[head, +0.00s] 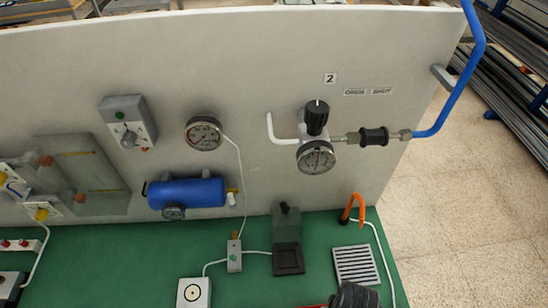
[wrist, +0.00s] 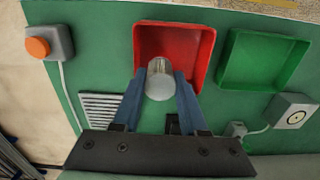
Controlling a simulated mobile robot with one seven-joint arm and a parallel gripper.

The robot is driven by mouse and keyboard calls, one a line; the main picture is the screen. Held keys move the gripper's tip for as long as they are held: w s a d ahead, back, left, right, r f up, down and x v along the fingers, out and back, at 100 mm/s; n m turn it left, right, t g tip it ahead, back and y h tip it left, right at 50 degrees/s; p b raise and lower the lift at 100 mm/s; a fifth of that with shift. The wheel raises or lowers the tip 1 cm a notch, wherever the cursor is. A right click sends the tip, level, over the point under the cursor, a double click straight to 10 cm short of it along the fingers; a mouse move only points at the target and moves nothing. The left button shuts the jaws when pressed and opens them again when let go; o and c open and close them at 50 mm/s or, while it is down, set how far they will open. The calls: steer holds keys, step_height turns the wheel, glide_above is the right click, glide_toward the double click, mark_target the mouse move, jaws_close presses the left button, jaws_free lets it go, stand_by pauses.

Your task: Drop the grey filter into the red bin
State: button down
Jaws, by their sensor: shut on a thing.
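The grey filter (wrist: 159,84) is a pale, rounded cylinder with a clearer, shiny far end, seen in the wrist view. My gripper (wrist: 159,76) has its two blue fingers shut on it, one on each side. The red bin (wrist: 203,44) is a square, open-topped tray behind the filter in the wrist view. The filter overlaps the near part of the bin in the picture; its height above the bin is hard to tell. In the head view only a sliver of red shows at the bottom edge, and the filter cannot be made out.
A green bin (wrist: 232,74) lies right of the red one. An orange button on a grey box (wrist: 62,42), a slotted vent (wrist: 102,103) and a white box with a round dial (wrist: 291,112) sit on the green bench. An upright panel (head: 300,40) with gauges and pipes stands behind.

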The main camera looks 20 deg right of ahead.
steer(key=shift+f, duration=0.4)
steer(key=shift+c, duration=1.8)
jaws_free()
steer(key=shift+r, duration=0.15)
step_height(320, 180, up, 13)
